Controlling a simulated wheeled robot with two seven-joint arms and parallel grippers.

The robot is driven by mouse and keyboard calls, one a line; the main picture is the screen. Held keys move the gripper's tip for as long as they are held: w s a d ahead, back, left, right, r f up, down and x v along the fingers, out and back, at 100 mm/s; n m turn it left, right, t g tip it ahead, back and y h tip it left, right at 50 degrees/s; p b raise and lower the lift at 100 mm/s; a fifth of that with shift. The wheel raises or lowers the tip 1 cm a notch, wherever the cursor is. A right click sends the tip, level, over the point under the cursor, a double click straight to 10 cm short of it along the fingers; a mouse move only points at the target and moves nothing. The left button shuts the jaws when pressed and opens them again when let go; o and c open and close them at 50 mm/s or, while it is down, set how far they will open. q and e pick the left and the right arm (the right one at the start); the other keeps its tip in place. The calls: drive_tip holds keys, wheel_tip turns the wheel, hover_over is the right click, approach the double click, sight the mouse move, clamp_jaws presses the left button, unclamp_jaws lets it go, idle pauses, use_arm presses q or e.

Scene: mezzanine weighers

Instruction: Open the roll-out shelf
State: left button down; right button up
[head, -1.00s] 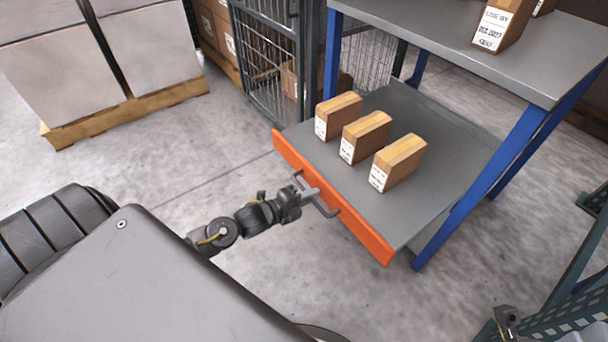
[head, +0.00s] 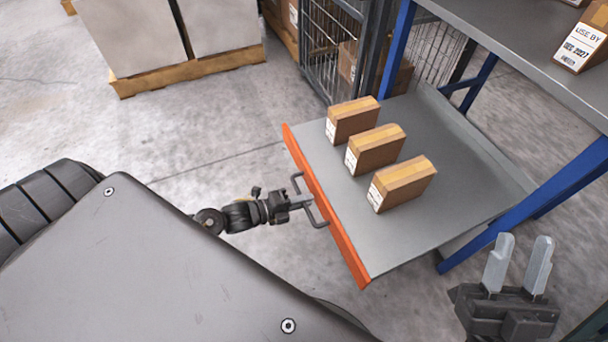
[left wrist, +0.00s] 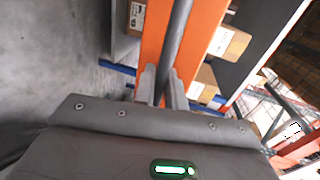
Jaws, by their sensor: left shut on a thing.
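The roll-out shelf (head: 455,170) is a grey tray with an orange front (head: 325,210), and it sticks out from a blue-legged rack. A grey bar handle (head: 316,213) is on the orange front. My left gripper (head: 298,200) is shut on the handle in the head view. The left wrist view shows the handle (left wrist: 178,50) between its fingers (left wrist: 162,88), against the orange front. My right gripper (head: 515,268) is at the lower right, fingers apart and empty, clear of the shelf.
Three cardboard boxes (head: 376,148) stand in a row on the shelf. The rack's fixed upper shelf (head: 530,50) holds more boxes. A blue leg (head: 540,198) stands close to my right gripper. A wire cage (head: 330,50) and a loaded pallet (head: 190,70) are behind. Floor left of the shelf is clear.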

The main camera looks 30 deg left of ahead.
use_arm(q)
drive_tip(key=c, duration=1.6)
unclamp_jaws()
drive_tip(key=shift+o, duration=0.2)
